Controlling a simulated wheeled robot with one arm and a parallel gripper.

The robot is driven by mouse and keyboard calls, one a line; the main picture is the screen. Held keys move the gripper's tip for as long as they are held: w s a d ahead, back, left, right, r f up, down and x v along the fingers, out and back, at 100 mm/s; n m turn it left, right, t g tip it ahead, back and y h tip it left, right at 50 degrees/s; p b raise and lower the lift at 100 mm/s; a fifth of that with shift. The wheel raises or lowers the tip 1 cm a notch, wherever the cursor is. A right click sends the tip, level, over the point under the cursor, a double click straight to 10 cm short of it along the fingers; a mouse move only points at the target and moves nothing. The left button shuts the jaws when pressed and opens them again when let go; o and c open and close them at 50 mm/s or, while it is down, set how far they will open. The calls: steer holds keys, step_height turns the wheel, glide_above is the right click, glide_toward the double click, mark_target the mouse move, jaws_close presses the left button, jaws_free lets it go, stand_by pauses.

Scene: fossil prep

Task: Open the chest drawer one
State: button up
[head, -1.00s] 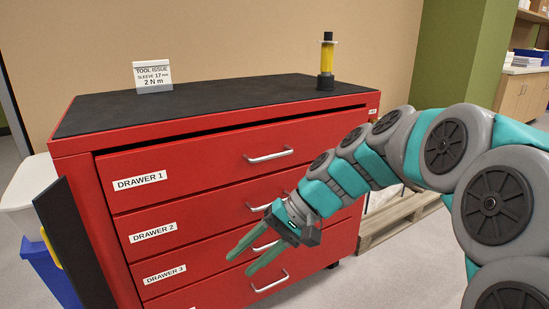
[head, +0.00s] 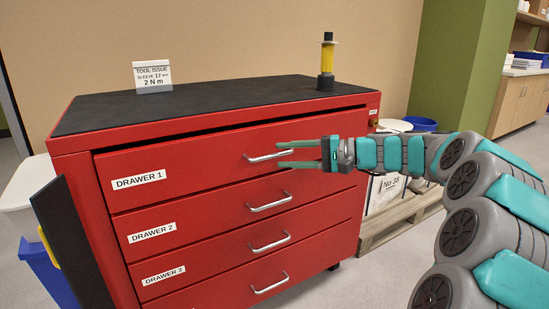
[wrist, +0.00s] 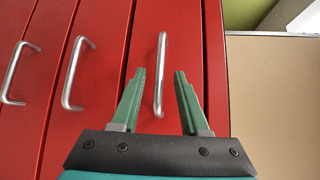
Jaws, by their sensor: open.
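The red chest has a top drawer labelled DRAWER 1 (head: 205,166), which looks shut. Its silver bar handle (head: 268,156) is on the front of the drawer. My gripper (head: 279,154) is open, pointing left in the head view, with its green fingers at the right end of that handle. In the wrist view, the drawer one handle (wrist: 160,75) lies between the two open fingertips (wrist: 159,72), and no finger clearly touches it. The right part of the handle is partly hidden by my fingers in the head view.
Below are the handles of drawer two (head: 269,201) and drawer three (head: 269,241). On the black chest top stand a sign (head: 153,77) and a yellow tool (head: 327,62). A dark panel (head: 72,240) and bins are at the left; a pallet (head: 400,225) is at the right.

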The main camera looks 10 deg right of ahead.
mark_target(277, 156)
steer(key=shift+x, duration=1.8)
jaws_close()
